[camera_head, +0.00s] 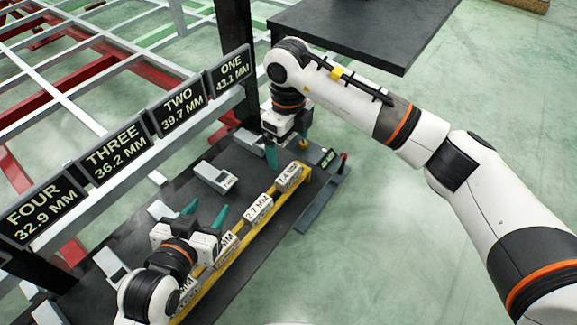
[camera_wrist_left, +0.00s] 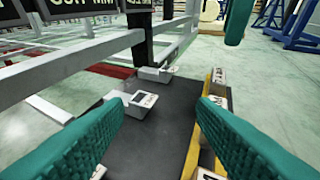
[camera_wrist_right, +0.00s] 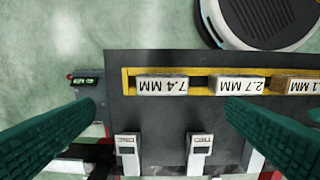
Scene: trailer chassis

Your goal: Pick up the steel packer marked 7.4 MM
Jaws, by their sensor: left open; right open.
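The steel packer marked 7.4 MM (camera_head: 289,176) sits at the far end of a yellow rack (camera_head: 236,256) on the dark bench. In the right wrist view the 7.4 MM packer (camera_wrist_right: 161,85) lies in the rack, left of the 2.7 MM packer (camera_wrist_right: 238,86). My right gripper (camera_head: 286,152) is open and empty near the far end of the bench, close to the 7.4 MM packer. Its green fingers (camera_wrist_right: 145,130) spread wide in its wrist view, with nothing between them. My left gripper (camera_head: 205,215) is open and empty above the bench's nearer part, beside the rack.
Signs ONE (camera_head: 231,69) to FOUR (camera_head: 41,208) line the rail at left. Grey devices (camera_head: 215,177) stand along the bench. A black table (camera_head: 357,30) is at the back. A small device with a green display (camera_wrist_right: 85,80) is beside the bench end.

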